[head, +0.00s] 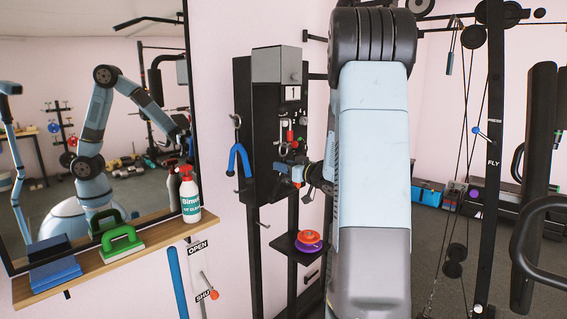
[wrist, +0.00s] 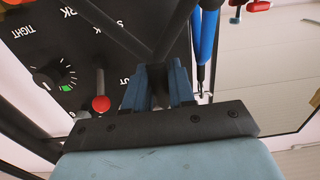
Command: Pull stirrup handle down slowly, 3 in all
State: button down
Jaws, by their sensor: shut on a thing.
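My gripper (head: 298,174) is at the front of the black wall unit (head: 262,120), seen from behind my arm. In the wrist view my gripper's blue fingers (wrist: 159,92) are shut on a dark bar, with two dark straps or rods spreading from it in a V. I take this to be the stirrup handle (wrist: 158,78); most of it is hidden by the fingers. In the head view the handle is too small and covered to make out.
A blue forked handle (head: 238,162) hangs left of my gripper. A dial (wrist: 48,80) marked TIGHT and a red-knobbed lever (wrist: 101,103) are on the black panel. A small shelf (head: 285,243) below holds red and purple discs. A spray bottle (head: 191,198) stands left.

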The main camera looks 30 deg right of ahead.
jog(key=shift+f, duration=1.4)
jog(key=shift+f, duration=1.15)
jog(key=shift+f, duration=1.25)
jog(key=shift+f, duration=0.35)
jog(key=shift+r, duration=1.2)
